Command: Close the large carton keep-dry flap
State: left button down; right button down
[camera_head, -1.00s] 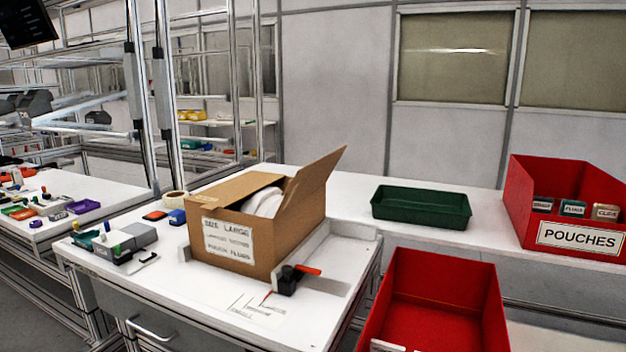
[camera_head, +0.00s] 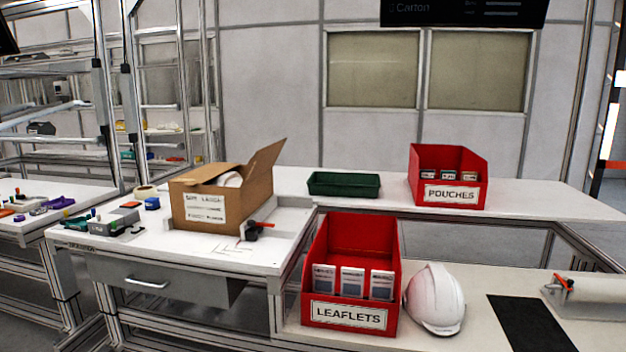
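The large carton (camera_head: 222,197) is a brown cardboard box with a white label on its front. It stands on the white workbench at left of centre. One flap (camera_head: 265,164) on its right side stands up and leans outward to the right, so the top is open there. A white rounded thing (camera_head: 230,179) shows inside the carton. Neither of my grippers is in view.
A green tray (camera_head: 344,184) and a red POUCHES bin (camera_head: 447,177) stand behind and right. A red LEAFLETS bin (camera_head: 350,285), a white helmet shell (camera_head: 434,299) and a black mat (camera_head: 531,323) lie on the lower right bench. Small tools crowd the bench left of the carton.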

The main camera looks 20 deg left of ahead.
aim_at(265, 158)
jog(key=z, duration=0.65)
jog(key=i, duration=1.75)
jog(key=u, duration=0.75)
